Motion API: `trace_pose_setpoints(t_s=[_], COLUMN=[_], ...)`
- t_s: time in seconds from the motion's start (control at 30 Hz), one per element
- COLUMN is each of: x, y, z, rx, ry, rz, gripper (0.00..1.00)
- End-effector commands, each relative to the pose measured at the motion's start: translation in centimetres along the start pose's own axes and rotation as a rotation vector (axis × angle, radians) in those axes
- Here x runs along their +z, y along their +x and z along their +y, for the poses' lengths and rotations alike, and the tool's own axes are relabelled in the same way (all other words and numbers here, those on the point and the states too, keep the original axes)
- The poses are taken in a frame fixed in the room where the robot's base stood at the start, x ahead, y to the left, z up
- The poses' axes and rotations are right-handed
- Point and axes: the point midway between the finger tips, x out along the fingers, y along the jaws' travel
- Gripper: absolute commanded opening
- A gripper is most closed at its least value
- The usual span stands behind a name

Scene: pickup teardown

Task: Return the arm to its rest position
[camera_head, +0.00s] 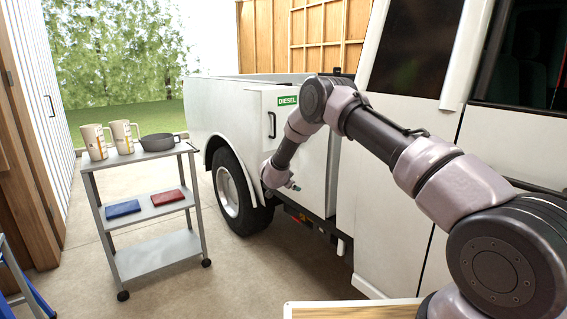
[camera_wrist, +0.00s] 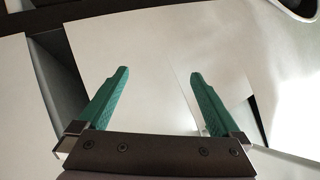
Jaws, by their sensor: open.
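My arm reaches from the lower right across the front of the white pickup (camera_head: 395,215) in the head view. My gripper (camera_head: 296,187) hangs low at the arm's far end, beside the truck's white side box. In the wrist view my gripper (camera_wrist: 158,100) has its two green fingers wide apart with nothing between them. Pale flat panels (camera_wrist: 150,50) fill the view beyond the fingers. I cannot tell whether the fingertips touch any panel.
Floor shows between cart and truck.

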Motion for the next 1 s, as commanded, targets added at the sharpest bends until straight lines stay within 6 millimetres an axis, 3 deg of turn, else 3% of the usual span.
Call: trace_pose_setpoints(t_s=[0.03, 0.2, 0.33, 0.47, 0.6, 0.77, 1.0], x=[-3.2, -11.4, -17.4, -22.7, -27.5, -31.6, -35.0], y=[-1.3, -6.3, -11.0, -16.3, -22.4, -29.7, -40.3], z=[-2.0, -6.6, -8.4, -8.9, -7.9, -5.1, 2.2], rx=[-0.04, -0.162, -0.242, -0.307, -0.361, -0.397, -0.395], ry=[0.015, 0.029, 0.021, -0.001, -0.038, -0.093, -0.185], rz=[-0.017, -0.099, -0.159, -0.217, -0.276, -0.34, -0.426], gripper=[1.0, 1.0, 1.0, 1.0, 1.0, 1.0, 1.0])
